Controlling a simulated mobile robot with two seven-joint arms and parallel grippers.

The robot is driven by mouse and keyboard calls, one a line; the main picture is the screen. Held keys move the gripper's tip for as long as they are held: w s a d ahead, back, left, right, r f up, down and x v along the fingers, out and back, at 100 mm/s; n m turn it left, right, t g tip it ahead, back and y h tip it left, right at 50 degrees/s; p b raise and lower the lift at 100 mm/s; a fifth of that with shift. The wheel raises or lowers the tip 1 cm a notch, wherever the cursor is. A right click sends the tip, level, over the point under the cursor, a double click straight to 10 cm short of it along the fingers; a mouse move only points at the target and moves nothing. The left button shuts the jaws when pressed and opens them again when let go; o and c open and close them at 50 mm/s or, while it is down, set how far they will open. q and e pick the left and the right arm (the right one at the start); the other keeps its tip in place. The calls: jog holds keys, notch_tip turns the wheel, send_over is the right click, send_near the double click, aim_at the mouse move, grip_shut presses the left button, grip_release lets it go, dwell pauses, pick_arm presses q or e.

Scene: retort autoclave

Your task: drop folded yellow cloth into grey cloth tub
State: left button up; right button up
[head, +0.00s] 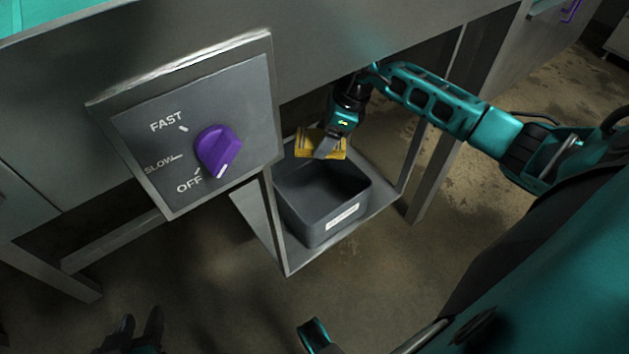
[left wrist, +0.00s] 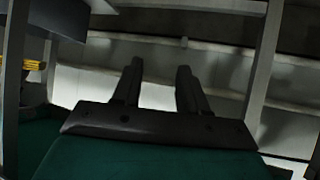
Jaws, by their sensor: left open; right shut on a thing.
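The folded yellow cloth (head: 309,140) is in my right gripper (head: 330,146), which is shut on it. Both are just above the back of the grey cloth tub (head: 318,225). The tub is open-topped with a white label on its front and stands on a low shelf under the cabinet. My left gripper (head: 138,330) is low at the bottom left of the head view, open and empty. Its two fingers, apart with nothing between them, also show in the left wrist view (left wrist: 157,85). A yellow patch (left wrist: 35,65) shows at the left edge of that view.
A control panel (head: 140,130) with a purple knob (head: 217,150) stands left of the tub. The metal shelf frame (head: 275,230) surrounds the tub, with a post on its right. The floor in front is clear.

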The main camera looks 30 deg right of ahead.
notch_tip(320, 180, down, 3)
jog(key=shift+r+b, duration=0.1)
jog(key=shift+b, duration=0.65)
jog(key=shift+f+b, duration=0.3)
jog(key=shift+f, duration=0.35)
pick_arm(q)
jog(key=shift+w+d+f, duration=0.3)
jog(key=shift+w+d, duration=0.05)
jog(key=shift+d, duration=0.35)
pick_arm(e)
jog(key=o, duration=1.1)
pick_arm(q)
jog(key=shift+a+f+h, duration=0.1)
jog(key=shift+a+h, duration=0.05)
jog(key=shift+h, duration=0.15)
pick_arm(e)
jog(key=shift+r, duration=0.1)
jog(key=p+v, duration=0.2)
jog(key=v, duration=0.5)
jog(key=shift+d+r, duration=0.1)
jog(key=shift+r, duration=0.1)
pick_arm(q)
jog(key=shift+s+a+r, duration=0.1)
jog(key=shift+a+r, duration=0.25)
jog(key=shift+r, duration=0.15)
